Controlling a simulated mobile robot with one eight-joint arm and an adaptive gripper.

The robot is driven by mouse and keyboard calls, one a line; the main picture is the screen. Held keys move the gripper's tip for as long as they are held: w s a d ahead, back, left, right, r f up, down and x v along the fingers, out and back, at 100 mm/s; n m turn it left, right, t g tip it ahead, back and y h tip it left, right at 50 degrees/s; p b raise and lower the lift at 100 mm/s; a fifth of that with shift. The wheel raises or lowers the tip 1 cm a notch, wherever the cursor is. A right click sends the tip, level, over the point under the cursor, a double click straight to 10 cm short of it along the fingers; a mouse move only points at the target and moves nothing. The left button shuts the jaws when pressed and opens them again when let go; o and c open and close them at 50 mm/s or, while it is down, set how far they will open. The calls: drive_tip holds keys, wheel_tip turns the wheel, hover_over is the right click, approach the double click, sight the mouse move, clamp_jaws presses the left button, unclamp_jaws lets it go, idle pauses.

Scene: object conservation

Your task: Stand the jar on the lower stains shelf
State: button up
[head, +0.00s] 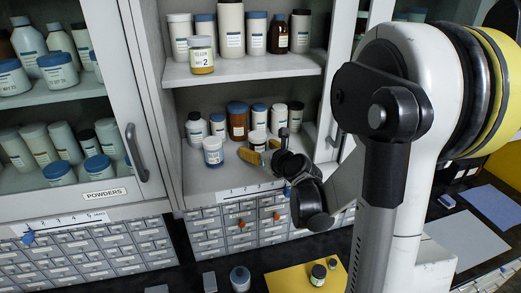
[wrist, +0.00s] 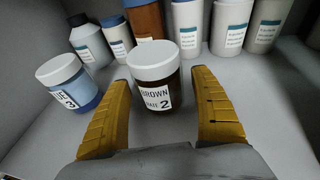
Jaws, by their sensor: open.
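A brown jar (wrist: 152,80) with a white lid and a label reading "BROWN" and "2" stands upright on the lower cabinet shelf (head: 205,179). In the head view the jar (head: 258,137) is partly hidden behind my gripper (head: 262,151). My gripper (wrist: 160,90) is open, its yellow fingers on either side of the jar, with a small gap on each side in the wrist view. A blue jar (wrist: 68,82) with a white lid and a label with "3" stands left of it, also seen in the head view (head: 213,152).
Several bottles, including a brown one (head: 237,121), line the back of the lower shelf. A yellow jar (head: 202,55) stands at the front of the upper shelf (head: 240,70). Small drawers (head: 207,232) lie below. A cabinet door (head: 137,150) stands left. More jars sit on the dark counter.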

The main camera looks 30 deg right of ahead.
drive_tip(key=shift+r, duration=0.25)
drive_tip(key=v, duration=1.1)
drive_tip(key=shift+s, duration=0.15)
drive_tip(key=shift+s+a, duration=0.2)
drive_tip(key=s+a+f+n+g+y, duration=0.2)
drive_tip(key=s+a+n+g+y, duration=0.1)
drive_tip(key=a+n, duration=1.1)
drive_tip(key=s+a+n+g+h, duration=0.1)
drive_tip(key=s+n+g, duration=0.1)
drive_tip(key=s+n, duration=0.4)
drive_tip(key=s+a+f+n+g, duration=0.1)
drive_tip(key=s+n, duration=0.4)
drive_tip(key=n, duration=1.2)
drive_tip(key=shift+s+a+f+g+h, duration=0.3)
drive_tip(key=shift+s+a+g+h, duration=0.1)
drive_tip(key=shift+a+g, duration=0.4)
drive_tip(key=shift+w+f, duration=0.1)
